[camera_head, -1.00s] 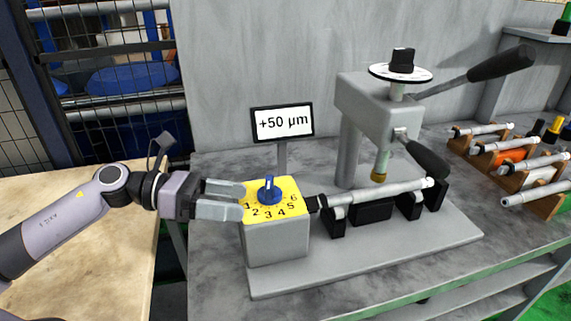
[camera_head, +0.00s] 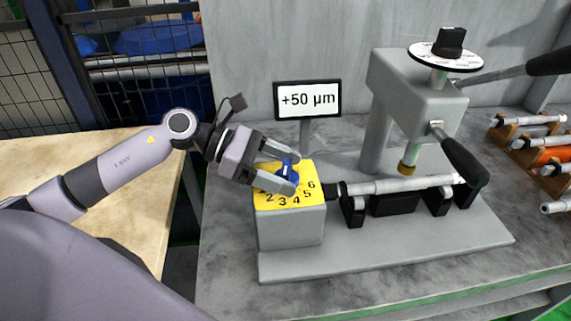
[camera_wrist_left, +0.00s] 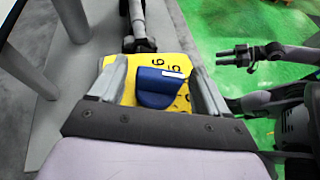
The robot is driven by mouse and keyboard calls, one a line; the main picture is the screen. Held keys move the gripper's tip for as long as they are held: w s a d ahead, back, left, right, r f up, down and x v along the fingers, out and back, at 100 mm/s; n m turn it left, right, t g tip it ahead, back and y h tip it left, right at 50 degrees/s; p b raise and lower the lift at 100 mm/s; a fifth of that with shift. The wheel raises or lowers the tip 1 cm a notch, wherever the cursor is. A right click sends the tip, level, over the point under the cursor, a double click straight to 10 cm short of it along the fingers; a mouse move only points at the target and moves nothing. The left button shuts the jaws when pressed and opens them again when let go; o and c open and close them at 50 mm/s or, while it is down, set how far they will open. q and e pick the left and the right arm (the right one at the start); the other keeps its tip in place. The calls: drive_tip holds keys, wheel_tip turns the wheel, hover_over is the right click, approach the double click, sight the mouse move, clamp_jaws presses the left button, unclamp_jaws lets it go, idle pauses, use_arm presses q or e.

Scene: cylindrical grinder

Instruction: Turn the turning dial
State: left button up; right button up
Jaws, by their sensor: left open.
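The blue turning dial (camera_head: 287,173) sits on top of a yellow-faced grey box (camera_head: 290,226) with black numbers around it. My left gripper (camera_head: 291,168) is open, with one finger on each side of the dial. In the left wrist view the fingers (camera_wrist_left: 160,85) stand apart from the dial, with gaps on both sides. A sign (camera_head: 308,99) behind the box reads +50 µm. My right gripper (camera_wrist_left: 226,57) shows small in the left wrist view, fingers apart and empty.
A shaft (camera_head: 400,185) lies on black supports right of the box, under a grey press (camera_head: 415,90) with black-handled levers. Wooden racks with rods (camera_head: 522,132) stand at the far right. A wooden table (camera_head: 100,180) is at left.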

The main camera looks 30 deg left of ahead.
use_arm(q)
drive_tip(key=shift+w+d+f, duration=0.1)
drive_tip(key=shift+w+d, duration=0.05)
drive_tip(key=shift+d, duration=0.05)
